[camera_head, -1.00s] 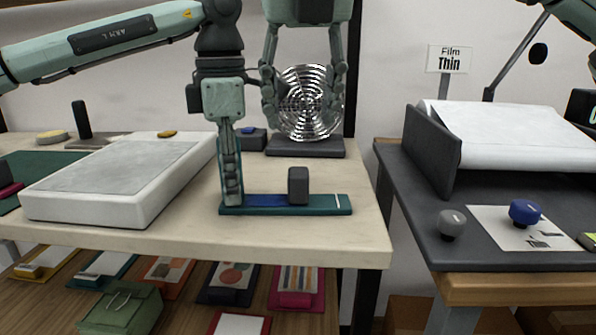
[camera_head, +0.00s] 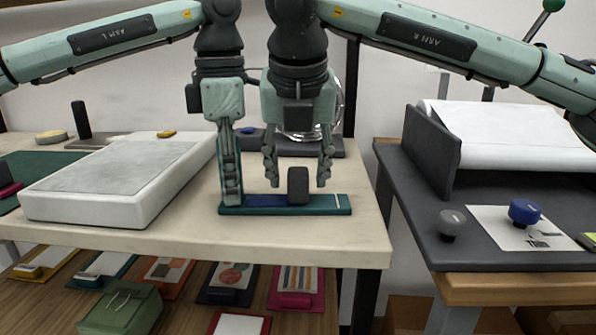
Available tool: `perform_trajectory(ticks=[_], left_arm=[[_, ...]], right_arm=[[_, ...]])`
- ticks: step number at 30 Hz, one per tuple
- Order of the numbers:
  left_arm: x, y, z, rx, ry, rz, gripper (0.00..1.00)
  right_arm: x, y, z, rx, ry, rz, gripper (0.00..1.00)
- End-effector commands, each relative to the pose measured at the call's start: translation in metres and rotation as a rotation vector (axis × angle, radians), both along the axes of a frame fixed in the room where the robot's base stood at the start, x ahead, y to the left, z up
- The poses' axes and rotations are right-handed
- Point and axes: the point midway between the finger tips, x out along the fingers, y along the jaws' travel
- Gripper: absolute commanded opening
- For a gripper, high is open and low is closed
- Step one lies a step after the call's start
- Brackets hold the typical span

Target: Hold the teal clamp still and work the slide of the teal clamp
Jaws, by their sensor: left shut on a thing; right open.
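The teal clamp (camera_head: 325,208) lies flat on the pale table, a long teal bar with a blue strip along its top. Its dark grey slide (camera_head: 298,186) stands upright on the bar, right of the middle. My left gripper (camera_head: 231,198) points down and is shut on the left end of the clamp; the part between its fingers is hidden. My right gripper (camera_head: 298,180) points down and is open. Its two fingers hang on the left and right of the slide, with gaps showing on both sides.
A white light box (camera_head: 120,205) fills the table's left part. A shiny round fan-like disc (camera_head: 336,105) stands behind my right gripper, on a dark base. A gap separates this table from the dark right table (camera_head: 480,245), which holds a paper roll and knobs.

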Motion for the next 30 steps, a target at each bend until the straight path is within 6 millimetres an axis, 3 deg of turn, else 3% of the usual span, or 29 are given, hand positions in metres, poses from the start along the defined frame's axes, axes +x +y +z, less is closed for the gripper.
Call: perform_trajectory(ticks=[10, 22, 30], left_arm=[[0.0001, 0.0, 0.0005, -0.001, -0.001, 0.0, 0.0], [0.0001, 0.0, 0.0005, -0.001, -0.001, 0.0, 0.0], [0.0001, 0.0, 0.0005, -0.001, -0.001, 0.0, 0.0]], right_arm=[[0.0018, -0.0002, -0.0043, -0.001, 0.0, 0.0, 0.48], [0.0016, -0.0001, -0.004, 0.0, 0.0, 0.0, 0.0], [0.0017, -0.0012, -0.0038, 0.0, 0.0, 0.0, 0.0]])
